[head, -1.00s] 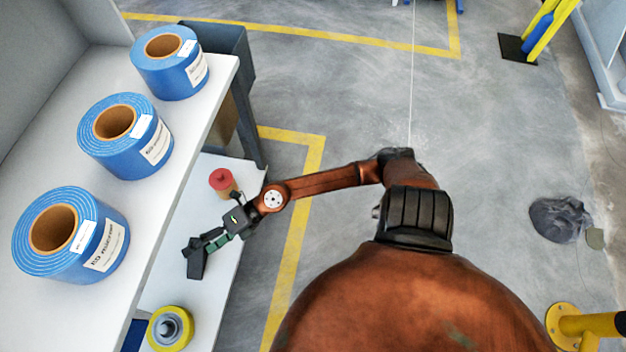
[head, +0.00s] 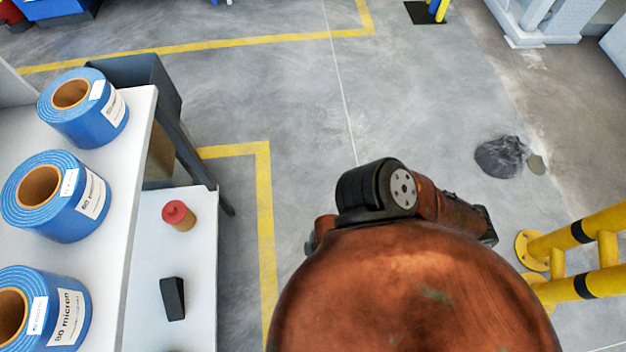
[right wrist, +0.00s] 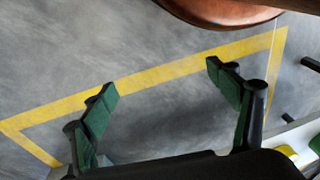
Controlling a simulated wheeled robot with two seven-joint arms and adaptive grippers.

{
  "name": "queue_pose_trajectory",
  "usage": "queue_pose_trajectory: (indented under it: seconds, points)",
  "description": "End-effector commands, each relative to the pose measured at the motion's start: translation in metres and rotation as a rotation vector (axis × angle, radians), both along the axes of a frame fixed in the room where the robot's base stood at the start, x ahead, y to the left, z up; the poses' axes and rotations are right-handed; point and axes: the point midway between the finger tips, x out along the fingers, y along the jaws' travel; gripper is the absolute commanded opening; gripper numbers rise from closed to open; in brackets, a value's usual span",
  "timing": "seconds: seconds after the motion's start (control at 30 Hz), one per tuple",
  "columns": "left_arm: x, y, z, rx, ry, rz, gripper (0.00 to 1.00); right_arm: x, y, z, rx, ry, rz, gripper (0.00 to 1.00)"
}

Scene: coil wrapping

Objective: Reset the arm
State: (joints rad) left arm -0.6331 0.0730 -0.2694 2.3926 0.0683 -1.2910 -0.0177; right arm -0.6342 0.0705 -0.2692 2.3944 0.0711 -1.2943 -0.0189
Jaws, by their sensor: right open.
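My right gripper (right wrist: 160,85) shows in the right wrist view. No gripper shows in the head view. There, a dark arm joint (head: 378,190) of mine sits above my copper-coloured body. A black block (head: 172,298) lies on the lower white table (head: 200,265), apart from any gripper. A red-topped tan cylinder (head: 179,215) stands farther back on that table. My left gripper is out of view.
Blue film rolls (head: 85,108) stand on the raised white shelf (head: 130,140) at left. Yellow railing (head: 575,240) stands at right. The floor between is open, with a dark crumpled heap (head: 501,157). A table edge (right wrist: 300,130) shows at the wrist view's lower right.

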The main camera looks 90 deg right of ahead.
Motion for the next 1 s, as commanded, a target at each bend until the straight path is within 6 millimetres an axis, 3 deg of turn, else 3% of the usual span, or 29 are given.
queue_pose_trajectory:
  seconds: [0.63, 0.87, 1.0]
  points:
    - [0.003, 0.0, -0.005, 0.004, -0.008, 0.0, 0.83, 0.001, -0.001, -0.006, -0.008, -0.005, 0.002, 0.81]
    - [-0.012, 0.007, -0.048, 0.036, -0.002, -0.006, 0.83, -0.012, -0.009, -0.048, -0.04, -0.001, 0.009, 0.81]
    - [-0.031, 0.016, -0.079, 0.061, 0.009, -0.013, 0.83, -0.031, -0.017, -0.079, -0.065, 0.007, 0.015, 0.81]
